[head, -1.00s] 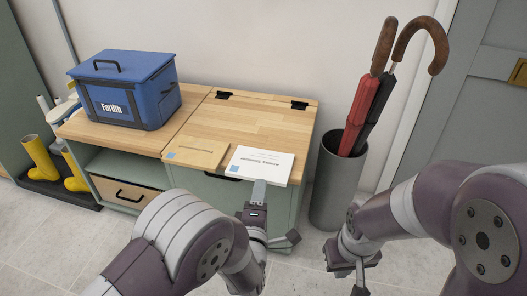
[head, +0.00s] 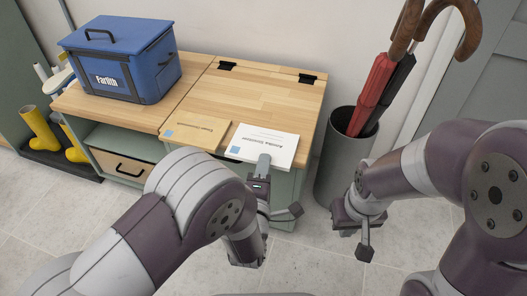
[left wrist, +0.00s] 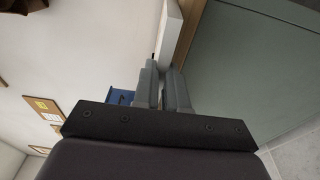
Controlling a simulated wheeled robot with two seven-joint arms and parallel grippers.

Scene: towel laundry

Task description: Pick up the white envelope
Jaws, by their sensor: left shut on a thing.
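The white envelope (head: 266,141) lies flat near the front edge of the wooden bench top, with a name printed on it and a blue square at its corner. My left gripper (head: 263,163) is at its front edge, shut on it. In the left wrist view the fingers (left wrist: 163,90) are close together at the end of the envelope (left wrist: 167,40), which shows as a thin white slab beside the wooden edge. My right gripper (head: 357,222) hangs empty in front of the umbrella stand; its finger gap is not clear.
A tan envelope (head: 197,134) lies just left of the white one. A blue cooler box (head: 122,75) stands on the bench top (head: 255,88) at the left. A grey umbrella stand (head: 343,165) with umbrellas is right of the bench. Yellow boots (head: 40,130) stand at far left.

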